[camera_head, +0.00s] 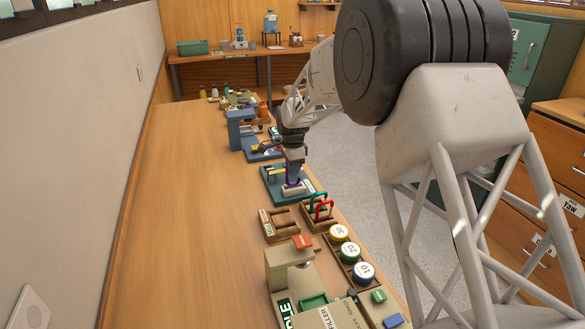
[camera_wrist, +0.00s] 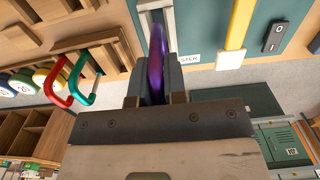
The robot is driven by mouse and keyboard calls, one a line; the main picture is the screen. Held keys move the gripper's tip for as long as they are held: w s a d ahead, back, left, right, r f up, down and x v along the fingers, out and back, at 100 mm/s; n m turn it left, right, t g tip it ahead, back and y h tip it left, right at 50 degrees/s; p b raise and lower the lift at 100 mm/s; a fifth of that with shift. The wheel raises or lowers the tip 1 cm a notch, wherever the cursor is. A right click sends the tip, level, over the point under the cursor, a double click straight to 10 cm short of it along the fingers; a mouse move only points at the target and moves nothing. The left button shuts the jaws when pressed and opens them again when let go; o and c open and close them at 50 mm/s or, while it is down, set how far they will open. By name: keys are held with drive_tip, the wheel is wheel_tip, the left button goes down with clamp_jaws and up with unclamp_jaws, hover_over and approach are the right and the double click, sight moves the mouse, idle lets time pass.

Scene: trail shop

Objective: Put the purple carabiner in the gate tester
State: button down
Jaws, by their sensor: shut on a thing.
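The purple carabiner (camera_wrist: 156,58) is held edge-on between the fingers of my gripper (camera_wrist: 154,84) in the wrist view. Its far end is at a pale grey slotted block (camera_wrist: 142,5) on the teal gate tester (camera_wrist: 205,25); I cannot tell whether it is seated in the slot. In the head view my gripper (camera_head: 294,168) is over the gate tester (camera_head: 271,190), with a bit of purple (camera_head: 292,184) showing just above the block. The tester's yellow bar (camera_wrist: 239,22) and dark switch (camera_wrist: 277,36) lie to the right in the wrist view.
A wooden rack (camera_head: 308,218) beside the tester holds a red carabiner (camera_head: 325,204) and a green carabiner (camera_head: 311,197). Numbered round weights (camera_head: 349,252) and a beige filling machine (camera_head: 283,268) stand nearer. A blue device (camera_head: 236,130) stands farther back. The bench's left side is clear.

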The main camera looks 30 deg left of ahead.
drive_tip(key=shift+f, duration=1.35)
idle(0.6)
drive_tip(key=c, duration=0.6)
unclamp_jaws()
drive_tip(key=shift+r, duration=0.1)
drive_tip(key=shift+r, duration=4)
drive_tip(key=shift+d, duration=0.1)
